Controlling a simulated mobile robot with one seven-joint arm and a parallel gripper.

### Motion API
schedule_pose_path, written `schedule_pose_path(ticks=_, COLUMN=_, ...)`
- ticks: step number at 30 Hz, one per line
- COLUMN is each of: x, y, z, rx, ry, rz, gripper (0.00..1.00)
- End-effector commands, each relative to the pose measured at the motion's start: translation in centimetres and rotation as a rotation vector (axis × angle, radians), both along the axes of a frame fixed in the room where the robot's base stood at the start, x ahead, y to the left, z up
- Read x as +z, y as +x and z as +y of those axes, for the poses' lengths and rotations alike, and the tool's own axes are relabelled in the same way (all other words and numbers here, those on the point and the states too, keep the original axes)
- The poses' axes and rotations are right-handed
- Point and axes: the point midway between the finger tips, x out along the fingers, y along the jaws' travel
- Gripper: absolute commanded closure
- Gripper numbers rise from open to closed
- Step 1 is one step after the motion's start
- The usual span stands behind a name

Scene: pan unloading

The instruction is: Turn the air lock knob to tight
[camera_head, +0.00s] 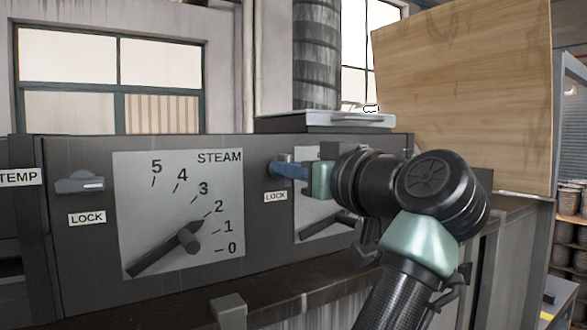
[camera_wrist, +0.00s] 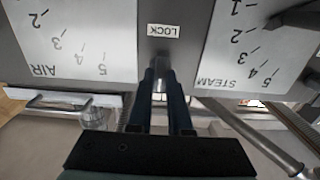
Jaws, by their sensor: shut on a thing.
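The air lock knob (camera_head: 285,157) sticks out of the dark panel, above a small LOCK label (camera_head: 275,197) and at the upper left of the partly hidden air dial plate (camera_head: 307,222). My gripper (camera_head: 288,170) is at the knob, its blue fingers shut on it from the right. In the wrist view the fingers (camera_wrist: 160,88) reach toward the panel just beside the upside-down LOCK label (camera_wrist: 163,31). The knob is mostly hidden between them, so its exact angle cannot be told. The AIR dial plate (camera_wrist: 75,40) lies left in that view.
The steam dial (camera_head: 180,210), with its long handle, is left of my gripper. Another lock knob (camera_head: 80,182) sits further left. A metal tray-like lid (camera_head: 330,121) lies on top of the panel. A wooden board (camera_head: 465,90) stands behind on the right.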

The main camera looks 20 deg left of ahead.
Motion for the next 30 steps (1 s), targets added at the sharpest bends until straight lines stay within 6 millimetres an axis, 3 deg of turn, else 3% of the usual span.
schedule_pose_path(ticks=11, x=-0.09, y=0.08, z=-0.1, rx=0.0, ry=0.103, rz=0.133, gripper=1.0)
schedule_pose_path(ticks=30, x=-0.1, y=0.29, z=-0.26, rx=-0.001, ry=0.472, rz=0.603, gripper=1.0)
